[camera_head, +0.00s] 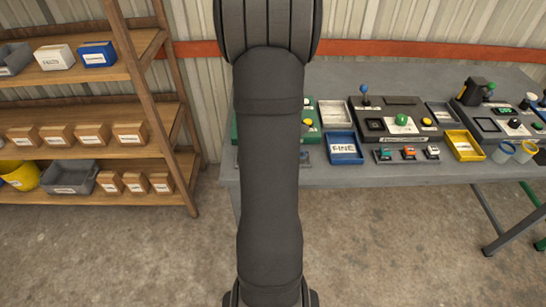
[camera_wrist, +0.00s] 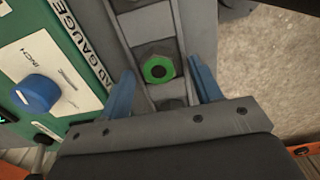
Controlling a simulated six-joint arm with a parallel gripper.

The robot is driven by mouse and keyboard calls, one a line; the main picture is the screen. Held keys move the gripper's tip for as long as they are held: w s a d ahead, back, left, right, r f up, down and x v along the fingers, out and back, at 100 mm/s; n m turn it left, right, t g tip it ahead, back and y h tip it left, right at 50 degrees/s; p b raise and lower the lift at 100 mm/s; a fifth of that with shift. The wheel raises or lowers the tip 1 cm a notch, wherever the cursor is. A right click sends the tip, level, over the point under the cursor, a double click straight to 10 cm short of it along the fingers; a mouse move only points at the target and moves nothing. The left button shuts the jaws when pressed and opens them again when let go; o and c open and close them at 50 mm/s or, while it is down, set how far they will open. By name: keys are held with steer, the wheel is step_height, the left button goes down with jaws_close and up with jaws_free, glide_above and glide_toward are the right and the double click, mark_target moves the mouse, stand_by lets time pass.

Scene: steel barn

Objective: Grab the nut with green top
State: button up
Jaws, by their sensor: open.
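The nut with green top (camera_wrist: 158,69) shows in the wrist view, seated in a slot of a dark grey rack (camera_wrist: 149,25). It has a green ring around a dark hole. My gripper (camera_wrist: 161,77) is open, with one blue finger on the left and one on the right of the nut in the picture. The fingers look apart from the nut, but I cannot tell their height relative to it. In the head view my arm hides the nut and the gripper.
A green and white gauge panel (camera_wrist: 52,62) with a blue knob (camera_wrist: 36,93) stands left of the rack in the wrist view. The head view shows a grey workbench (camera_head: 400,177) with control boxes and trays, including a blue tray (camera_head: 345,148), and wooden shelves (camera_head: 90,75) at left.

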steer(key=shift+c, duration=0.5)
steer(key=c, duration=1)
steer(key=shift+r, duration=0.2)
